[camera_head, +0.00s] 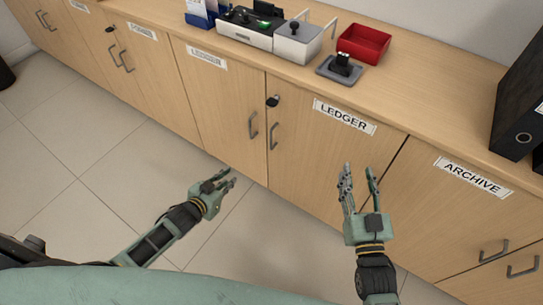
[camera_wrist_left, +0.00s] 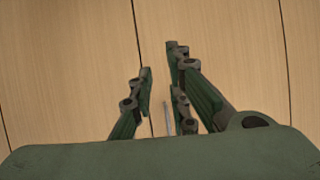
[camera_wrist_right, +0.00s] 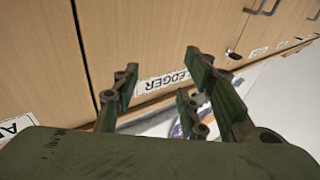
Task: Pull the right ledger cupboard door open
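Two LEDGER doors stand side by side in the head view, both shut. The right ledger door (camera_head: 318,165) has a LEDGER label (camera_head: 345,116), a grey bar handle (camera_head: 274,136) on its left edge and a black lock (camera_head: 272,101) above the handle. The left ledger door (camera_head: 220,105) has its handle (camera_head: 253,125) close beside. My left gripper (camera_head: 222,181) is open and empty, in front of and below the handles. My right gripper (camera_head: 358,176) is open and empty in front of the right ledger door's right part. The right wrist view shows the LEDGER label (camera_wrist_right: 165,79) past the fingers.
The ARCHIVE door (camera_head: 455,215) is at the right. The countertop holds a red tray (camera_head: 364,44), a grey tray with a black stamp-like item (camera_head: 340,68), white devices (camera_head: 298,42) and black binders (camera_head: 518,105). The tiled floor (camera_head: 90,165) before the cupboards is clear.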

